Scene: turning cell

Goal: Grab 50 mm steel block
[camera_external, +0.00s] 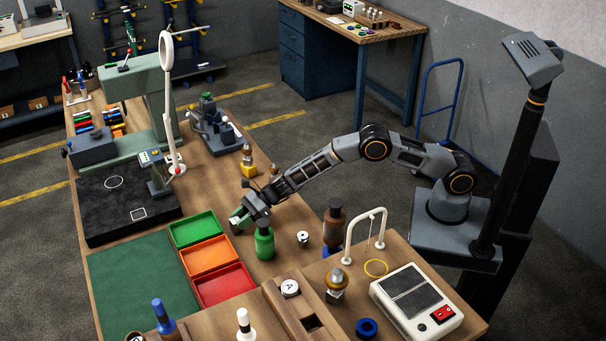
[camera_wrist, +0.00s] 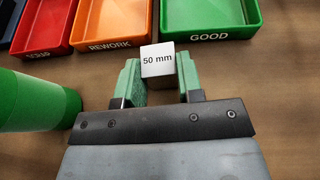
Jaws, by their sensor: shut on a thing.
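The 50 mm steel block (camera_wrist: 158,60) is a small bright cube with "50 mm" on its face. In the wrist view it sits between the green-padded fingers of my gripper (camera_wrist: 161,84), which is shut on it. In the external view my gripper (camera_external: 241,217) is low at the table, beside the green tray and the green bottle. There the block is small and mostly hidden by the fingers. I cannot tell whether the block touches the table.
Green GOOD (camera_wrist: 208,36), orange REWORK (camera_wrist: 110,44) and red SCRAP (camera_wrist: 43,50) trays lie just beyond the block. A green bottle (camera_external: 264,243) stands close beside my gripper. A dark granite plate (camera_external: 104,212) and green mat (camera_external: 140,285) lie further left.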

